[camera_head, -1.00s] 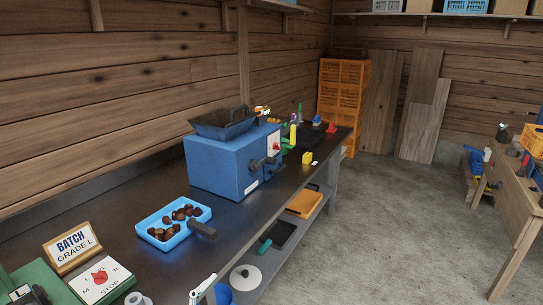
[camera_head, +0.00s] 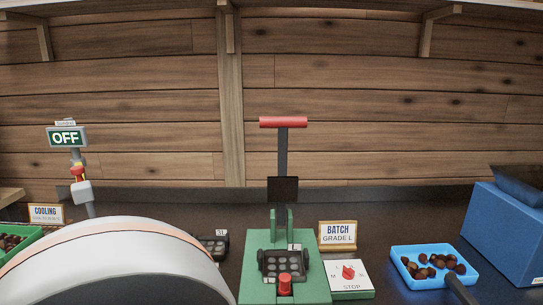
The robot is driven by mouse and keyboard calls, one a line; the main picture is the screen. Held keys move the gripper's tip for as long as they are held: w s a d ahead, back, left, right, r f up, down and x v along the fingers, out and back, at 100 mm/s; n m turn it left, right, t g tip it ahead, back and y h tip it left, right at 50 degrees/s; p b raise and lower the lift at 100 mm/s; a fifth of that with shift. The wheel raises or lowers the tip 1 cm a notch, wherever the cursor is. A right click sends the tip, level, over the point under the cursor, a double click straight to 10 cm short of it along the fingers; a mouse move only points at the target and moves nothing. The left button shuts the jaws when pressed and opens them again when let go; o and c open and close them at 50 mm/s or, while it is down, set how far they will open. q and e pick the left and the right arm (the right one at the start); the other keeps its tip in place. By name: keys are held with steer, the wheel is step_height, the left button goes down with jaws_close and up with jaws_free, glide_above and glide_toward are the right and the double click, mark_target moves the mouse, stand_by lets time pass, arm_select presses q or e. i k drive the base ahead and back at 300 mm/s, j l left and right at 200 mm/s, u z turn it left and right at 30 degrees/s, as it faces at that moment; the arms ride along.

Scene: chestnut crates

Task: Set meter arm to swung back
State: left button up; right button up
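No part in view is labelled as the meter arm, so I cannot tell for sure which one it is. A dark upright lever (camera_head: 283,150) with a red crossbar handle (camera_head: 283,122) stands up from a green bench machine (camera_head: 255,286). A dark block sits low on the lever, between it and two green uprights. A dark multi-hole plate (camera_head: 282,264) lies at the front of the machine, with a red knob (camera_head: 285,284) before it. Neither gripper is in view.
A blue tray (camera_head: 398,250) of chestnuts and a blue machine (camera_head: 502,225) stand at the right. A BATCH GRADE L sign (camera_head: 338,235) is behind the selector. An OFF sign (camera_head: 66,137) is at the left. A large white curved shape covers the lower left.

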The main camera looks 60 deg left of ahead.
mark_target(83, 192)
steer(key=u, duration=3.1)
